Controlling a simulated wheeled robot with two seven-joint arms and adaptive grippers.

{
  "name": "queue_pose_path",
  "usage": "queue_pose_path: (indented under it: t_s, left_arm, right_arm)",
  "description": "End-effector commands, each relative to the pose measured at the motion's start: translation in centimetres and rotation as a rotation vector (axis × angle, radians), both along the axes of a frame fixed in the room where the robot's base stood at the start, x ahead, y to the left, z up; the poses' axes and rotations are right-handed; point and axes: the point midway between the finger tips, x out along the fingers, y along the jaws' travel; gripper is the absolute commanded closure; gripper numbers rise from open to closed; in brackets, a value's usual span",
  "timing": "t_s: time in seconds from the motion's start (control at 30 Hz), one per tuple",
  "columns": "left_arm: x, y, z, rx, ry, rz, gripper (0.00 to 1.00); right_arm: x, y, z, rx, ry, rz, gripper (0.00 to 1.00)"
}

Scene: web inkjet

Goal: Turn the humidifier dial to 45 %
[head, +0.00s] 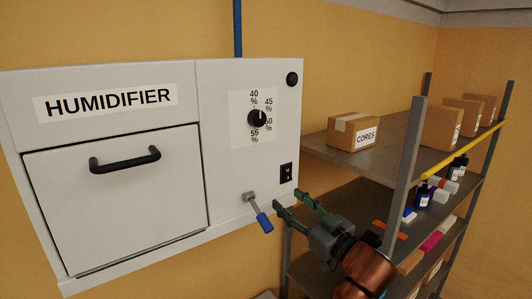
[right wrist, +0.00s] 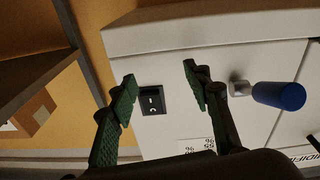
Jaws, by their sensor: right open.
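The humidifier (head: 215,180) is a pale grey wall cabinet. Its black dial (head: 257,118) sits on a white scale label marked 40, 45, 50 and 55 %, with a small white mark on the knob; its exact setting is too small to read. My right gripper (head: 289,201) is open and empty, below the dial near the cabinet's lower right corner. In the right wrist view its fingers (right wrist: 160,78) stand apart on either side of the black rocker switch (right wrist: 153,99). The dial is hidden there; only an edge of the scale label (right wrist: 197,145) shows.
A blue-handled lever (head: 262,218) sticks out below the dial, close to my right gripper. A black knob (head: 292,79) is at the cabinet's top right. A door with a black handle (head: 125,160) is at left. Metal shelving (head: 395,150) with boxes stands at right.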

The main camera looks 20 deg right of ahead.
Motion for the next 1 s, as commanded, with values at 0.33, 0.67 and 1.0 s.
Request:
queue_pose_path:
  t_s: [0.33, 0.67, 1.0]
  left_arm:
    - [0.0, 0.0, -0.2, 0.000, 0.001, 0.001, 0.60]
    - [0.0, 0.0, 1.6, 0.000, 0.000, 0.001, 0.60]
    - [0.0, 0.0, 3.1, 0.000, -0.001, 0.001, 0.60]
  right_arm:
    - [-7.0, 3.8, 18.1, 0.039, -0.276, 0.141, 0.55]
    - [-4.8, 5.6, 20.8, 0.047, -0.289, 0.154, 0.55]
    - [-1.5, 7.3, 22.1, 0.044, -0.292, 0.153, 0.55]
